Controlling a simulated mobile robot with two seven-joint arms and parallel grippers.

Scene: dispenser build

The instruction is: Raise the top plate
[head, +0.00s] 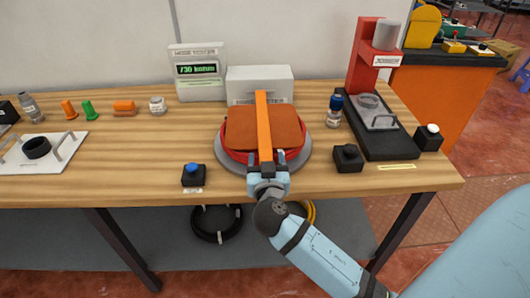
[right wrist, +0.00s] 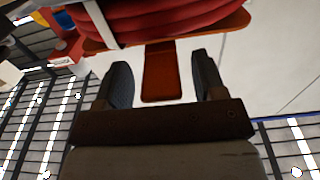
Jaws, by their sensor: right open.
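The top plate (head: 285,125) is a flat brown-orange piece lying on a red, ribbed round body (head: 228,152) on a grey disc (head: 302,163). An orange bar (head: 263,118) runs across the plate, its near end toward me. My right gripper (head: 268,174) is at that near end, at the disc's front edge. In the right wrist view the orange tab (right wrist: 160,75) lies between the two dark, open fingers (right wrist: 163,82), with gaps on both sides. The red folds (right wrist: 160,20) show beyond it. My left gripper is in neither view.
A blue-button box (head: 193,175) stands left of the disc and a black-knob box (head: 348,158) right of it. A red press (head: 372,60) on a black base is at the right. A white box (head: 259,84) and a tester display (head: 197,70) stand behind. The wooden table (head: 130,165) is bare at front left.

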